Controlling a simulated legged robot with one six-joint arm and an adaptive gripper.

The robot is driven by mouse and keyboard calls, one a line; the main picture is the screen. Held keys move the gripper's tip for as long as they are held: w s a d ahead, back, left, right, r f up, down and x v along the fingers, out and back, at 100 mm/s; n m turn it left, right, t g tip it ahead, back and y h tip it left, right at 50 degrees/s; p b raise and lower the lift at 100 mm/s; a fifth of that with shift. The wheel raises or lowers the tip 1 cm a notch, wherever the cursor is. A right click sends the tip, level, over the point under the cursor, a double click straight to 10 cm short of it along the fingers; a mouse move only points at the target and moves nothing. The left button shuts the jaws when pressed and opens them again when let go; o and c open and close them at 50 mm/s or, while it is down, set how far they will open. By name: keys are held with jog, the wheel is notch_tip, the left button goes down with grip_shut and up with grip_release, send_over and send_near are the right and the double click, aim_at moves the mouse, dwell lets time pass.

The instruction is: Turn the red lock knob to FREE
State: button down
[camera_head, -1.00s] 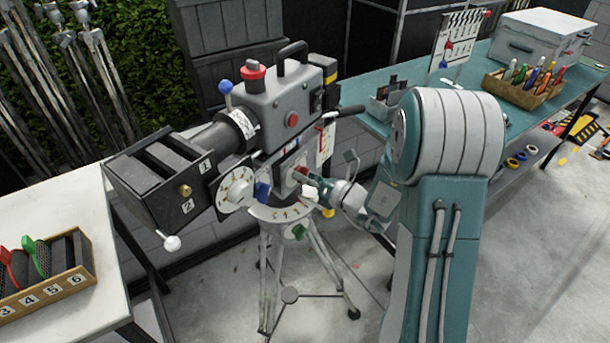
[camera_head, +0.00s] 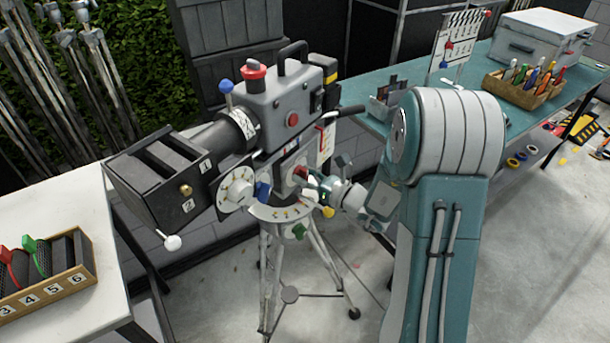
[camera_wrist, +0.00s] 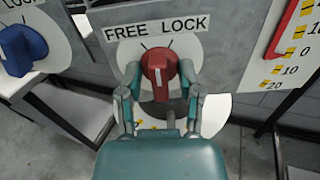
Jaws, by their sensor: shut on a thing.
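The red lock knob (camera_wrist: 159,72) sits on a grey plate below the words FREE and LOCK (camera_wrist: 156,28). A white line on its face stands nearly upright. Whether it matches either tick is hard to tell. My gripper (camera_wrist: 160,76) is closed around the knob, one finger on each side. In the head view the knob (camera_head: 300,171) is small and partly covered by my gripper (camera_head: 313,180), which reaches it from the right. The knob is on the side of a grey camera (camera_head: 285,105) on a tripod.
A blue knob (camera_wrist: 22,48) lies left of the red one, and a red-edged scale (camera_wrist: 296,45) right. A white dial (camera_head: 238,189) and a matte box (camera_head: 160,177) stick out at left. A teal table (camera_head: 480,75) stands behind my arm.

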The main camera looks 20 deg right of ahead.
jog(key=n, duration=0.6)
jog(key=shift+f, duration=0.15)
jog(key=shift+n, duration=0.4)
jog(key=c, duration=0.6)
grip_release()
jog(key=shift+a, duration=0.1)
jog(key=shift+c, duration=0.2)
jog(key=v, duration=1.2)
